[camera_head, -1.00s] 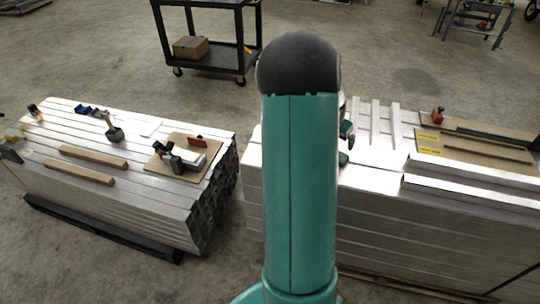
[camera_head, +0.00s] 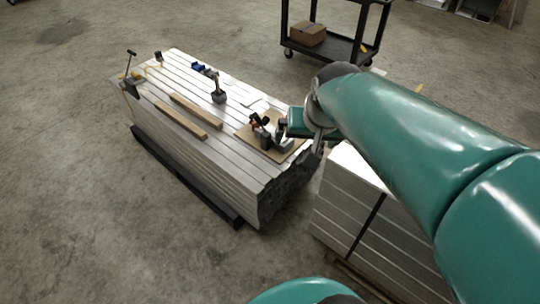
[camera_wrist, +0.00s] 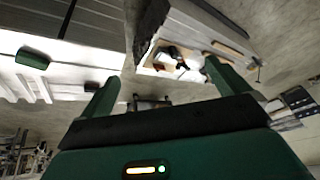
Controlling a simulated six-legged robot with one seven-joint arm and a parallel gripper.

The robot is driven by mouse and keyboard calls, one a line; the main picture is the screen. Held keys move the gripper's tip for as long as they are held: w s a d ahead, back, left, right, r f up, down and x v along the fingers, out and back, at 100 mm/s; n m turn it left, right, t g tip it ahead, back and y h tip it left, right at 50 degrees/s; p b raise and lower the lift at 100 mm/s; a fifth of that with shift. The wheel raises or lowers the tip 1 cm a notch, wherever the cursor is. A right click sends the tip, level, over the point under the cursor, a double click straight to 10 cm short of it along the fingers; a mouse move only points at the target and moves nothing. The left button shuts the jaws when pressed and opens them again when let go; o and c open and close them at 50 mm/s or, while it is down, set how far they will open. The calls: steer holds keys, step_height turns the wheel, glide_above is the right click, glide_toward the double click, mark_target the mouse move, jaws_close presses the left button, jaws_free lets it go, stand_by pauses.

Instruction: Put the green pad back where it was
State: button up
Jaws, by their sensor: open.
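The green pad (camera_wrist: 32,58) lies on the pale top of one metal stack, at the left of the wrist view. In the head view my arm hides that part of the stack. My gripper (camera_wrist: 162,70) is open, its two green fingers wide apart with nothing between them. The pad lies outside the fingers, to the left of the left one. In the head view my gripper (camera_head: 303,122) is beside the right end of the left stack, near the tool board; its fingertips are not clear there.
The left metal stack (camera_head: 180,100) carries wooden bars (camera_head: 182,118), a brush-like tool (camera_head: 218,92) and a brown board (camera_head: 248,136) with tools. The right stack (camera_head: 345,200) is partly behind my arm. A black cart (camera_head: 335,45) stands behind. A floor gap separates the stacks.

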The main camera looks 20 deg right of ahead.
steer(key=s+a+r+n, duration=0.1)
steer(key=s+a+n, duration=0.3)
steer(key=s+a, duration=0.3)
steer(key=a, duration=0.2)
steer(key=shift+s+a+n+y, duration=0.3)
steer(key=shift+a+y, duration=0.1)
stand_by(0.4)
